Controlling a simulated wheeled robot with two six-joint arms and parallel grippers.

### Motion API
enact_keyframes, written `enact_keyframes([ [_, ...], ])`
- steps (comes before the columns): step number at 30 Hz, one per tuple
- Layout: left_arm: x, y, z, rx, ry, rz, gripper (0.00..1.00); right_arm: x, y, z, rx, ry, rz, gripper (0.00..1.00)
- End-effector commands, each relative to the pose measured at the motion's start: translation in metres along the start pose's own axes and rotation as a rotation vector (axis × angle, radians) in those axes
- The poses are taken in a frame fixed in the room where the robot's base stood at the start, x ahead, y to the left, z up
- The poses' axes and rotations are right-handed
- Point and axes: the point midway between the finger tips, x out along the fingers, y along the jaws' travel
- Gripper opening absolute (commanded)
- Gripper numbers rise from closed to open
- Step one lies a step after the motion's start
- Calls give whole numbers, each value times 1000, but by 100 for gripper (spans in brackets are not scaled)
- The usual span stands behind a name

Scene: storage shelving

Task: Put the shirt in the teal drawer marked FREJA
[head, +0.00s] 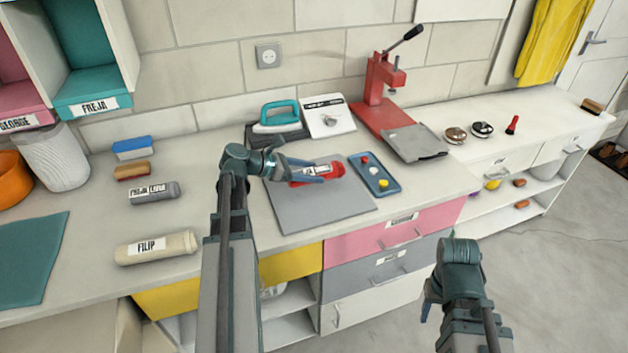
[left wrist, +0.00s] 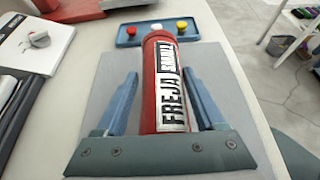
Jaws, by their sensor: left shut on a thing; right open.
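A red rolled bundle (head: 327,172), which looks like the rolled shirt, is at the grey mat (head: 300,213). In the left wrist view the red roll (left wrist: 163,75) has a white label reading FREJA and a second, black-backed word. My left gripper (head: 320,174) is shut on it, with one finger on each side; in the left wrist view the gripper (left wrist: 160,100) straddles the roll. I cannot tell whether the roll touches the mat. The teal drawer marked FREJA (head: 92,107) is in the wall unit at upper left. My right gripper (head: 432,300) is open and empty before the counter.
A grey FREJA roll (head: 153,192) and a cream FILIP roll (head: 155,247) lie on the counter's left. A blue tray (head: 375,182), a teal iron (head: 278,116) and a red press (head: 380,98) stand near the mat. A pink GEORGE drawer (head: 20,118) adjoins the teal one.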

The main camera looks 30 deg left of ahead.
Motion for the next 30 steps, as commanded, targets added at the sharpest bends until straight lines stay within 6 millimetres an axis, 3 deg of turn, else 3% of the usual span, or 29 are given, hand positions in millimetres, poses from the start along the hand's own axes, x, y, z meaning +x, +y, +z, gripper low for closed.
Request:
enact_keyframes([
  [9,5,2,-37,-3,-1,7,6,35,-3,-2,0,0,0,50],
  [21,5,2,-39,-3,-1,6,6,37,-4,-2,0,0,0,50],
  [22,5,2,-39,-3,0,6,73,37,-4,-2,0,0,0,50],
  [27,5,2,-38,-2,0,6,100,36,-3,-2,0,0,0,50],
  [30,5,2,-38,-2,0,6,100,36,-3,-2,0,0,0,50],
])
